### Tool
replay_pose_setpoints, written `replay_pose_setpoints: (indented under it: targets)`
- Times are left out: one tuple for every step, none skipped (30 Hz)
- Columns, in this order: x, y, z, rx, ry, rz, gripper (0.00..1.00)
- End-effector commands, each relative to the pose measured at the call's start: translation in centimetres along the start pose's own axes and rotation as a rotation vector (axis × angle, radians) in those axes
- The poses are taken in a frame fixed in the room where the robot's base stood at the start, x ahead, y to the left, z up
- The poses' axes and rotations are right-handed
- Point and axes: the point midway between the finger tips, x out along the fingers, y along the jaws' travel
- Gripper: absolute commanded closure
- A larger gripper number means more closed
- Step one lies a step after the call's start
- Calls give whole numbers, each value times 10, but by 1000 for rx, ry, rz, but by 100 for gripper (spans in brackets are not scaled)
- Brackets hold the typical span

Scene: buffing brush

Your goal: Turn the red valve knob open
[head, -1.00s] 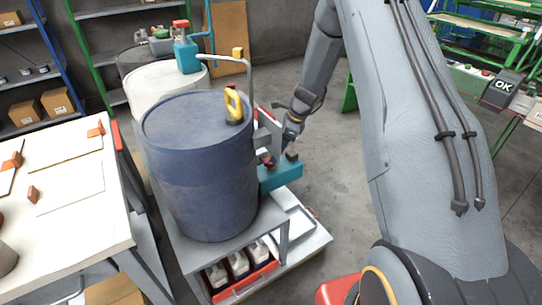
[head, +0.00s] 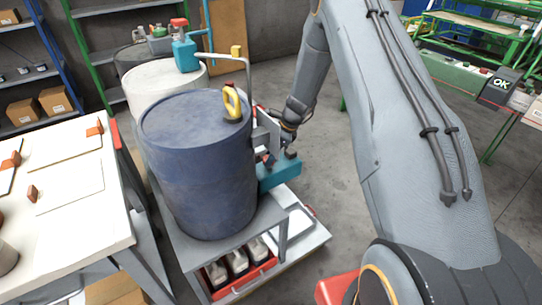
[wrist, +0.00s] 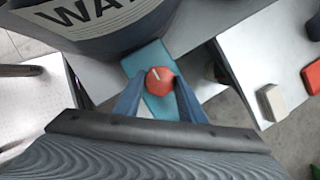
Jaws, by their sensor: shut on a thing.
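The red valve knob (wrist: 160,84) is round with a pale line on its face. It sits on a teal block (wrist: 154,57) below the blue drum's side in the wrist view. My gripper (wrist: 158,80) has one finger on each side of the knob and is shut on it. In the head view the teal block (head: 280,178) juts out at the right of the blue drum (head: 197,175). My gripper there is beside the drum, above the block, with its fingertips mostly hidden.
The drum stands on a grey cart (head: 230,228) with several bottles in a red tray (head: 245,280) below. A white-topped bench (head: 70,215) is at left.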

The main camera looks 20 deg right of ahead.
Motion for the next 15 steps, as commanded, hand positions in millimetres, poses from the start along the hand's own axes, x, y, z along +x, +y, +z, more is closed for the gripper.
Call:
replay_pose_setpoints:
  targets:
    - [0, 0, 0, -2, 0, 2, 86]
    - [0, 0, 0, -3, 0, 2, 86]
    - [0, 0, 0, -7, 0, 4, 86]
    - [0, 0, 0, -12, 0, 6, 86]
    - [0, 0, 0, -17, 0, 8, 86]
    - [0, 0, 0, -27, 0, 13, 86]
    - [0, -1, 0, -36, 0, 16, 86]
    - [0, -1, 0, -46, -1, 20, 86]
    - [0, -1, 0, -63, -1, 26, 86]
    - [1, -1, 0, -77, 0, 33, 86]
    - [1, -1, 0, -92, 0, 40, 86]
    - [1, -2, 0, -115, -1, 48, 86]
    - [1, -2, 0, -136, -1, 57, 86]
    - [1, -3, 0, -156, 0, 65, 86]
    - [1, -3, 0, -185, -1, 77, 86]
